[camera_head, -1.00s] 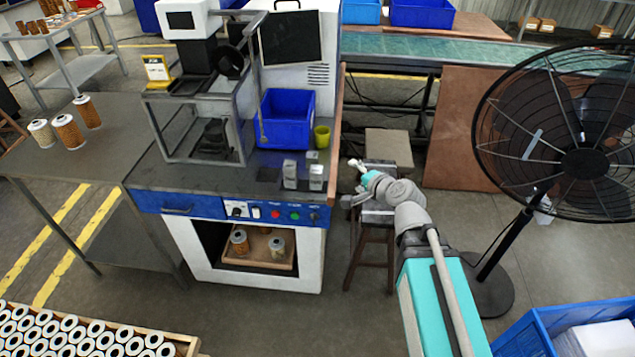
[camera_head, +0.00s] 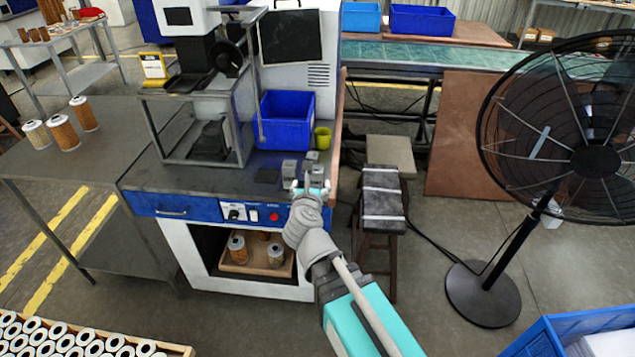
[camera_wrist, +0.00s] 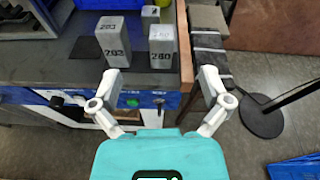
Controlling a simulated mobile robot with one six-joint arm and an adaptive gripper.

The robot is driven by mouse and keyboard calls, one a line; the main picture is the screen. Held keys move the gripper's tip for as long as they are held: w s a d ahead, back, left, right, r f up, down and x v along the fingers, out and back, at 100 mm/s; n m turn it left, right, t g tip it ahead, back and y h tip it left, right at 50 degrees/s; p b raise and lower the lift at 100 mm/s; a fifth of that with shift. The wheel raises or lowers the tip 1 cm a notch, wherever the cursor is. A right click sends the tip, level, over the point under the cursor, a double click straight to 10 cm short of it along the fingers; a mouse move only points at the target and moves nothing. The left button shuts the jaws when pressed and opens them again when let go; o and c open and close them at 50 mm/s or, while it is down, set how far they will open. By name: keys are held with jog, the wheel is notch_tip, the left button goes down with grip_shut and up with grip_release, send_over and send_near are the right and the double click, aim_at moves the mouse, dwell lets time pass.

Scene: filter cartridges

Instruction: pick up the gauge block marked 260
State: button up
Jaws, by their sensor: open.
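Grey gauge blocks stand on the dark bench top at its right front corner. In the wrist view the left block (camera_wrist: 116,41) has a front mark like 202 or 203. The right block (camera_wrist: 163,47) has a mark like 240 or 260; I cannot tell which. A smaller block (camera_wrist: 150,15) stands behind them, its mark too small to read. The head view shows the left block (camera_head: 289,168) and right block (camera_head: 317,172), partly behind my gripper (camera_head: 308,188). My gripper (camera_wrist: 162,90) is open and empty, its fingers spread on the near side of the blocks.
A blue bin (camera_head: 287,119) and a yellow-green cup (camera_head: 322,138) stand behind the blocks. A metal frame (camera_head: 200,125) is to the left. A wooden panel edges the bench's right side. A stool (camera_head: 383,200) and a large fan (camera_head: 590,155) stand to the right.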

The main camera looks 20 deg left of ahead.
aim_at(316, 174)
jog(key=shift+s+a+f+m+h, duration=0.2)
jog(key=shift+s+f+m+h, duration=0.25)
jog(key=shift+f+m, duration=0.2)
jog(key=b+x, duration=0.2)
jog(key=x, duration=0.6)
jog(key=shift+w+a+f+b, duration=0.15)
jog(key=shift+f+b, duration=0.05)
jog(key=shift+b, duration=0.15)
jog(key=shift+w, duration=0.1)
jog(key=shift+d+f+b+x, duration=0.15)
jog(key=shift+b+x, duration=0.3)
jog(key=shift+x, duration=0.85)
jog(key=shift+d+f+b+x, duration=0.1)
jog(key=shift+b+x, duration=0.35)
jog(key=shift+x, duration=0.85)
